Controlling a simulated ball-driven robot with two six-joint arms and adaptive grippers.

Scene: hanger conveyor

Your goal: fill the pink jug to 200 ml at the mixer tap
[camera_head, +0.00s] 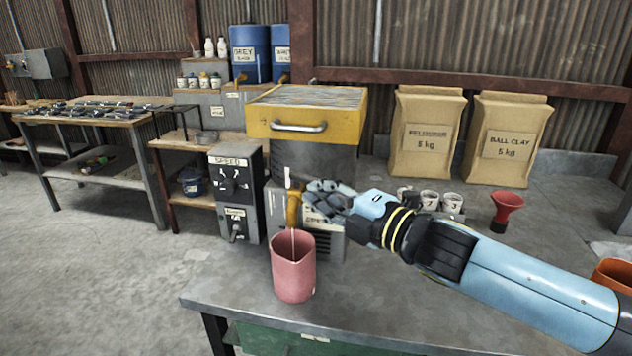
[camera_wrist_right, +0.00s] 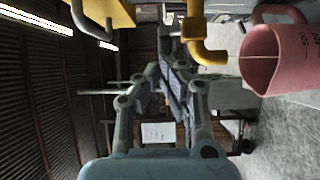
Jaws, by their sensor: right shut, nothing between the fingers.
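The pink jug (camera_head: 293,268) stands upright on the grey bench, below the mixer tap (camera_head: 293,208). A thin pale stream shows between the yellow spout and the jug's mouth. The jug's water level cannot be read. In the right wrist view the jug (camera_wrist_right: 288,62) appears sideways with dark scale marks, near the yellow tap (camera_wrist_right: 202,42). My right gripper (camera_head: 314,192) is shut and empty, just right of the tap and its white lever (camera_head: 287,178); I cannot tell whether it touches them. My left gripper is not in view.
The mixer's yellow drawer (camera_head: 305,115) is above the tap. A speed control box (camera_head: 236,190) stands left. Small numbered cups (camera_head: 429,200), a red funnel (camera_head: 507,208) and two clay sacks (camera_head: 512,140) are right. An orange container (camera_head: 615,273) is at the right edge. The bench front (camera_head: 350,290) is clear.

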